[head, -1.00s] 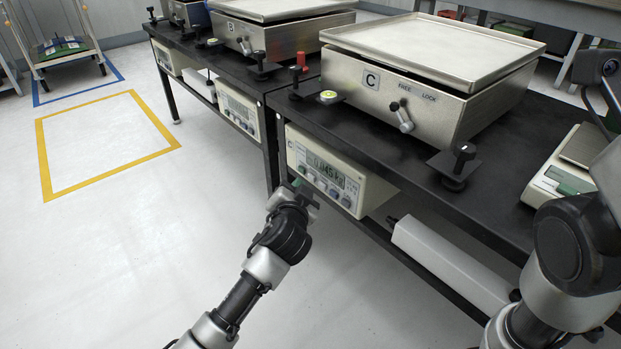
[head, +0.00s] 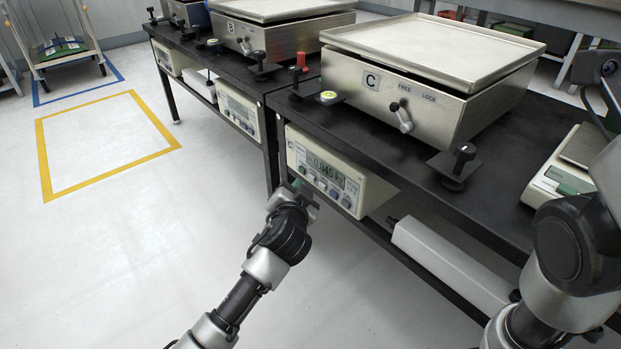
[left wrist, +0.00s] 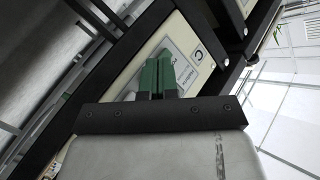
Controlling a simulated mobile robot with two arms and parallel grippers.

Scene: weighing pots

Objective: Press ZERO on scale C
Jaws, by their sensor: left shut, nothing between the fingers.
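Scale C (head: 424,85) stands on the black table, its steel platform bare and its lever under the FREE and LOCK marks. Its display unit (head: 330,172) hangs under the table's front edge, reads about 0.045 kg and has a row of buttons below the screen. My left gripper (head: 302,191) is at the lower left of this unit, close to its front. In the left wrist view the green fingers (left wrist: 158,76) are shut and empty, pointing at the panel (left wrist: 186,50) near its C mark. They hide part of the panel; I cannot tell whether they touch a button. My right gripper is not visible.
Scale B (head: 282,30) and its display unit (head: 239,111) are to the left. A small green-and-white balance (head: 562,170) stands at the right, by my right arm. A white box (head: 450,262) lies on the lower shelf.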

